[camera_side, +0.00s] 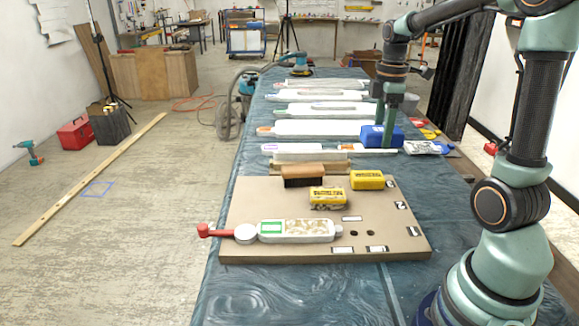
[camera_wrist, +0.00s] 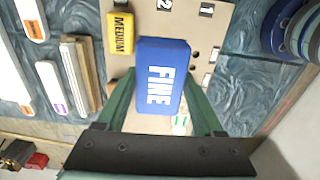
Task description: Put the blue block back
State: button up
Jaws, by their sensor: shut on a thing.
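The blue block (camera_wrist: 162,75), with white lettering FINE, is between the green fingers of my gripper (camera_wrist: 158,100) in the wrist view. My gripper (camera_side: 383,122) is shut on it. In the side view the blue block (camera_side: 371,137) is beyond the far right edge of the brown board (camera_side: 390,225), near the ends of the long white pieces. Whether it clears the surface below is hard to tell. Two yellow blocks, one (camera_side: 327,198) nearer and one (camera_side: 367,180) farther, sit on the board. One yellow block (camera_wrist: 120,32) reads MEDIUM in the wrist view.
A long pale piece (camera_side: 295,231) with a red-handled tool (camera_side: 222,233) lies along the board's front. A brown brush (camera_side: 303,176) stands at its back. Several long white pieces (camera_side: 315,128) lie behind. The board has number labels, dark holes and bare room at right.

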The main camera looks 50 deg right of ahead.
aim_at(379, 203)
jog(key=shift+s+d+r, duration=0.3)
jog(key=shift+d+r, duration=0.05)
jog(key=shift+d, duration=0.3)
jog(key=shift+s+d+r, duration=0.3)
jog(key=shift+d+r, duration=0.05)
jog(key=shift+d, duration=0.25)
jog(key=shift+s+d+f, duration=0.1)
jog(key=shift+d+f, duration=0.05)
jog(key=shift+f, duration=0.2)
notch_tip(379, 203, down, 19)
jog(key=shift+f, duration=0.1)
jog(key=o, duration=1.3)
